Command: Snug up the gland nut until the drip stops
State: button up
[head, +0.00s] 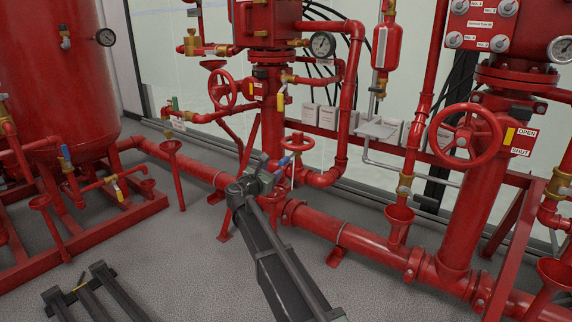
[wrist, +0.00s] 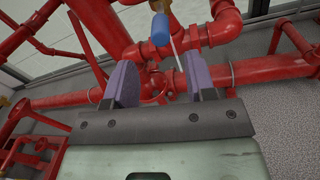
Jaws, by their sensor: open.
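My gripper (wrist: 160,80) is open in the wrist view, its two purple fingers apart with nothing held between them. Red pipework and a flanged joint (wrist: 152,86) lie beyond the fingers. A blue handle grip (wrist: 160,29) shows above the gap, with a thin pale rod or streak beside it. The fingertips are hard to make out there. I cannot pick out the gland nut or any drip for sure.
A larger red handwheel (head: 465,136) is on the right riser, beside OPEN and SHUT labels. A red tank (head: 55,70) stands at left. Red funnels (head: 399,214) and a low horizontal pipe (head: 365,242) border the work area. Grey floor (head: 175,255) is open in front.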

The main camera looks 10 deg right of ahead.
aim_at(286, 161)
jog(key=x, duration=0.9)
jog(key=shift+w+d, duration=0.15)
jog(key=shift+w, duration=0.1)
jog(key=shift+c, duration=0.4)
grip_shut()
jog(key=shift+d, duration=0.1)
